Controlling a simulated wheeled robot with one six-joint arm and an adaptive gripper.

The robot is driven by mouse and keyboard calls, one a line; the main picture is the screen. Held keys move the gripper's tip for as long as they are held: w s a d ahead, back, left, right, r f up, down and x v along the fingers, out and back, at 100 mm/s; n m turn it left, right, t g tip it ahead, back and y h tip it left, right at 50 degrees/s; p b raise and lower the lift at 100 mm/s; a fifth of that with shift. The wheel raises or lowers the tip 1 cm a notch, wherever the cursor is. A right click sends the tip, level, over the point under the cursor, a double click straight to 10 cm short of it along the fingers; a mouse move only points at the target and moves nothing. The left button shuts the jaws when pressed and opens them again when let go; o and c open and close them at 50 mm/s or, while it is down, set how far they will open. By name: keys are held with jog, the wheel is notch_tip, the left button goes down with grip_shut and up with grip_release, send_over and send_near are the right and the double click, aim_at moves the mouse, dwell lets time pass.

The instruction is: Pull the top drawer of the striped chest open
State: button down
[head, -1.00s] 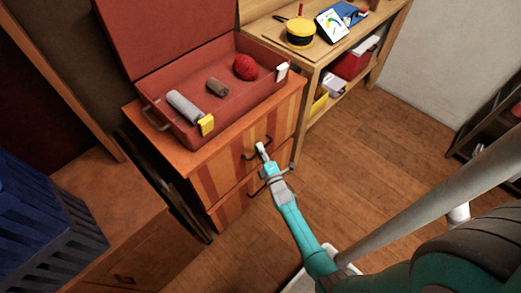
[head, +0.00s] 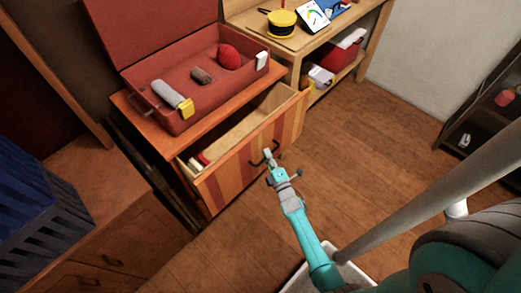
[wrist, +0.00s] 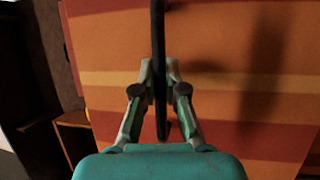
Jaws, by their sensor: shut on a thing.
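The striped chest (head: 150,128) stands left of centre in the head view, and its top drawer (head: 232,172) is pulled out well from the body. The drawer's inside shows, with some small red and pale items at its left end. My gripper (head: 267,154) is at the drawer front, shut on the dark bar handle (head: 257,163). In the wrist view the handle (wrist: 158,45) runs upright between the fingers, in front of the orange and red striped drawer front (wrist: 235,60). The lower drawer is mostly hidden under the open one.
An open red case (head: 190,120) with a grey roll, a brown piece and a red ball sits on the chest. A wooden workbench (head: 290,45) stands behind to the right. A blue crate (head: 40,215) is at left. The floor (head: 370,140) to the right is clear.

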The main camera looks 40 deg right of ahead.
jog(key=s, duration=1.3)
jog(key=shift+d, duration=0.25)
jog(key=c, duration=1.5)
grip_release()
jog(key=shift+v, duration=3.8)
jog(key=shift+f, duration=0.1)
